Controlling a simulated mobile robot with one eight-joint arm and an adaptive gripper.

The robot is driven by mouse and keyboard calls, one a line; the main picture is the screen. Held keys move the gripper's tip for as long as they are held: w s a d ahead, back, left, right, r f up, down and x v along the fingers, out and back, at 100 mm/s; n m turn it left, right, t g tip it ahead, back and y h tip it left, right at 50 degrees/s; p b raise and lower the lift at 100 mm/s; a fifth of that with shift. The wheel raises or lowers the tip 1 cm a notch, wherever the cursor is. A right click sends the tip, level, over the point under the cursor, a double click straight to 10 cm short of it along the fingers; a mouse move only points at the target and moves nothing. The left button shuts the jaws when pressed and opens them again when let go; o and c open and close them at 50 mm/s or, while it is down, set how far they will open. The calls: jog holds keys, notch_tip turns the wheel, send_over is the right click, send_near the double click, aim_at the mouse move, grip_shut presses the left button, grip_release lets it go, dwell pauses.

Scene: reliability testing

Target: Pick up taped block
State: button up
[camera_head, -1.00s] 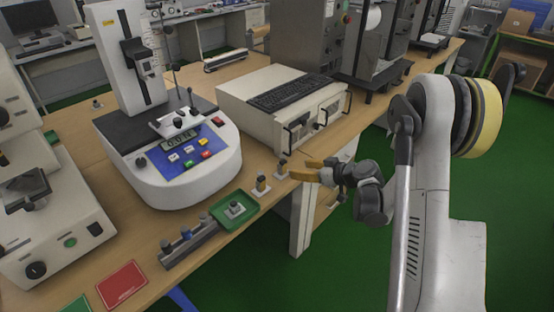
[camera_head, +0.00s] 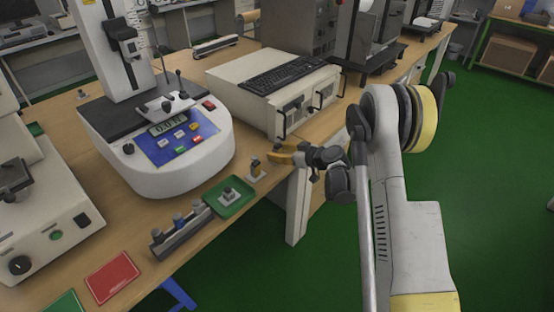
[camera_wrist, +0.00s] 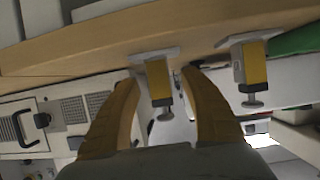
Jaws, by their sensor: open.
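Two small yellow-and-grey blocks with metal knobs stand on white square pads near the table's front edge. In the wrist view, one block (camera_wrist: 157,75) lies between the two finger tips, with gaps at its sides. The other block (camera_wrist: 252,66), with a grey face, is to its right, outside the fingers; it shows in the head view (camera_head: 256,168) left of my gripper. I cannot tell which one is the taped block. My gripper (camera_head: 275,153), with yellow-orange fingers, is open around the first block, which the fingers mostly hide in the head view. The open fingers also show in the wrist view (camera_wrist: 160,84).
A green tray (camera_head: 213,210) with a grey piece in it and a rack (camera_head: 180,232) of small cylinders are left of the blocks. A white tester (camera_head: 190,172) and a beige case with handles (camera_head: 290,108) stand behind. A red card (camera_head: 112,277) lies at the front left.

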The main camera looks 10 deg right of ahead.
jog(key=shift+w+a+f, duration=0.15)
jog(key=shift+w+a, duration=0.1)
jog(key=shift+w, duration=0.2)
grip_shut()
